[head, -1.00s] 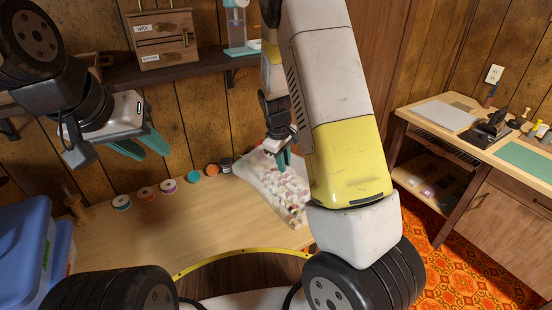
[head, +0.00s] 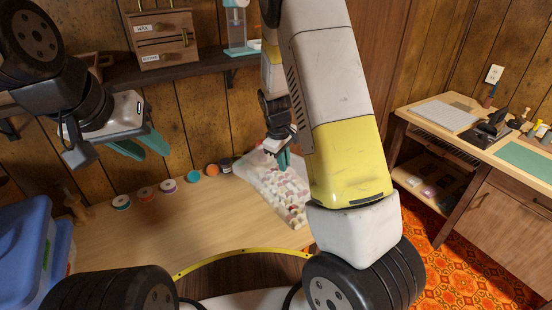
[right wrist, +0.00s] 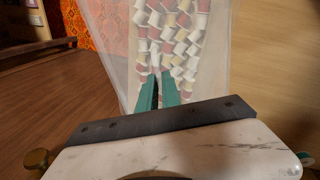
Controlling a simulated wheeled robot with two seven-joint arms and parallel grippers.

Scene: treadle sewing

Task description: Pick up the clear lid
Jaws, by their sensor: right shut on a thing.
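The clear lid (head: 258,172) is a see-through sheet over a box of red, white and cream spools (head: 290,192) on the wooden table. In the right wrist view the lid (right wrist: 112,52) shows as a hazy sheet reaching past the left of the spools (right wrist: 170,38). My right gripper (head: 284,164) points down at the lid with its teal fingers. In the right wrist view its fingers (right wrist: 157,84) are close together, shut on the lid; the exact contact is hard to see. My left gripper (head: 153,154) hangs at the left above the table, open and empty.
Several thread reels (head: 167,188) stand in a row along the table's back. A blue bin (head: 25,245) is at the left. A shelf (head: 190,69) with a small drawer box (head: 160,40) is above. The table's middle (head: 185,230) is clear.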

